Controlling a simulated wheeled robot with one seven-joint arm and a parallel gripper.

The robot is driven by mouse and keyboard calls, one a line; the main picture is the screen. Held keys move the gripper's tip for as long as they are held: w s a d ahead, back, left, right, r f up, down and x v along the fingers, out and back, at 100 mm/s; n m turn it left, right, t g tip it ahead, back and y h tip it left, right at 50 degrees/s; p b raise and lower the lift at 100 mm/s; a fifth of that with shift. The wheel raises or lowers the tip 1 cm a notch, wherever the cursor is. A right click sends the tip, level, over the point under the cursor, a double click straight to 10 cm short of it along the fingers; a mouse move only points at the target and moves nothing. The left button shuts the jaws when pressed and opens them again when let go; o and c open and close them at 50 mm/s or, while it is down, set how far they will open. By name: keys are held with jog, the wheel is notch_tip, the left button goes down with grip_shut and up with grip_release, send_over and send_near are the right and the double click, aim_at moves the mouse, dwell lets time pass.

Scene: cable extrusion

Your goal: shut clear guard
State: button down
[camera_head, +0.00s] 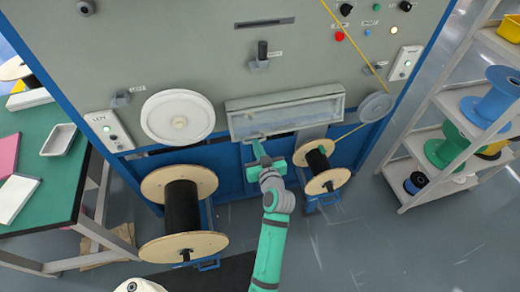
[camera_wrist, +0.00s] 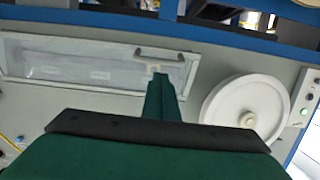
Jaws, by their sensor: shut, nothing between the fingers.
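The clear guard (camera_head: 290,112) is a long pale-framed transparent panel on the grey machine front, right of the large white wheel. In the wrist view the guard (camera_wrist: 85,62) appears upside down, with a bar handle (camera_wrist: 150,52) along one long edge. It lies over its box at a slight slant; I cannot tell whether a gap remains. My gripper (camera_head: 256,142) is shut and empty, just below the guard's lower edge. In the wrist view its fingertips (camera_wrist: 160,78) overlap the guard beside the handle; I cannot tell whether they touch.
A white wheel (camera_head: 178,118) is left of the guard. A large black-wound spool (camera_head: 182,210) and a smaller one (camera_head: 318,165) stand below on either side. A yellow cable (camera_head: 350,40) runs at right. A green table (camera_head: 65,185) and spool shelves (camera_head: 450,130) flank the machine.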

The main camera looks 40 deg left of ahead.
jog(key=shift+w+a+f, duration=0.25)
jog(key=shift+w+f, duration=0.15)
jog(key=shift+f, duration=0.25)
jog(key=shift+w+a, duration=0.1)
